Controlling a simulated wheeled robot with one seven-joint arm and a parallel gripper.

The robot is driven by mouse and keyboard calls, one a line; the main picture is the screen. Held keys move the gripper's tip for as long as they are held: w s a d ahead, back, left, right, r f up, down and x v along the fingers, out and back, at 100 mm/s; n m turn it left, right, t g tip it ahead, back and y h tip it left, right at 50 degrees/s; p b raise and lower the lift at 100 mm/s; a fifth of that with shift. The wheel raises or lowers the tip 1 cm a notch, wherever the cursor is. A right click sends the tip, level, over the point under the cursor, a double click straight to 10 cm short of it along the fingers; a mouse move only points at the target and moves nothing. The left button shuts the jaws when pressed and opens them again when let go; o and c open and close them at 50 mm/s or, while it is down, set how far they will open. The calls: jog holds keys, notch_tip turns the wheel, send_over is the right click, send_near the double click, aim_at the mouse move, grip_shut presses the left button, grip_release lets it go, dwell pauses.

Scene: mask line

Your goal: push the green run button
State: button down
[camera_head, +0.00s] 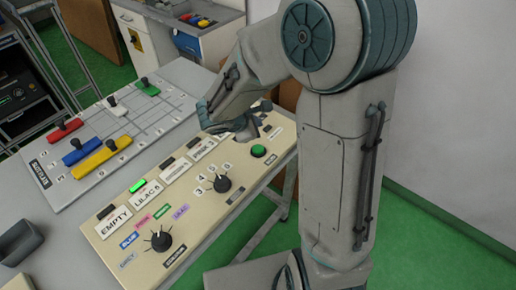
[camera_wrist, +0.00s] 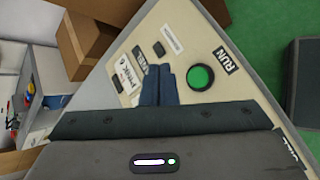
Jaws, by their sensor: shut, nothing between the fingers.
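The green run button (camera_head: 258,151) is a round green cap in a dark ring at the right end of the beige control panel (camera_head: 206,232). In the wrist view the green button (camera_wrist: 200,77) sits beside a dark label reading RUN (camera_wrist: 226,61). My gripper (camera_wrist: 160,84) is shut and empty, its fingers over the panel just left of the button in that view. In the head view my gripper (camera_head: 245,131) is at the panel's far right part, above and left of the button. Whether the fingertips touch the panel cannot be told.
Two black knobs, one near (camera_head: 160,241) and one farther (camera_head: 222,184), stand up from the panel. A green light (camera_head: 138,186) is lit above the LILAC label. A grey board (camera_head: 130,112) with coloured blocks lies to the left. A grey tray (camera_head: 18,242) is at the left edge.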

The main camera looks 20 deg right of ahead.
jog(key=b, duration=0.5)
send_over(256, 151)
notch_tip(256, 151, down, 7)
jog(key=shift+w+r, duration=0.1)
jog(key=shift+f+b, duration=0.8)
jog(key=shift+b, duration=0.1)
jog(key=shift+f, duration=0.1)
dwell(0.8)
jog(key=shift+f+b, duration=0.35)
jog(key=shift+b, duration=0.25)
jog(key=shift+f+b, duration=0.45)
jog(key=shift+b, duration=0.15)
dwell(0.5)
jog(key=shift+r, duration=0.15)
jog(key=shift+r+p, duration=0.65)
jog(key=shift+r, duration=0.1)
jog(key=shift+r, duration=0.1)
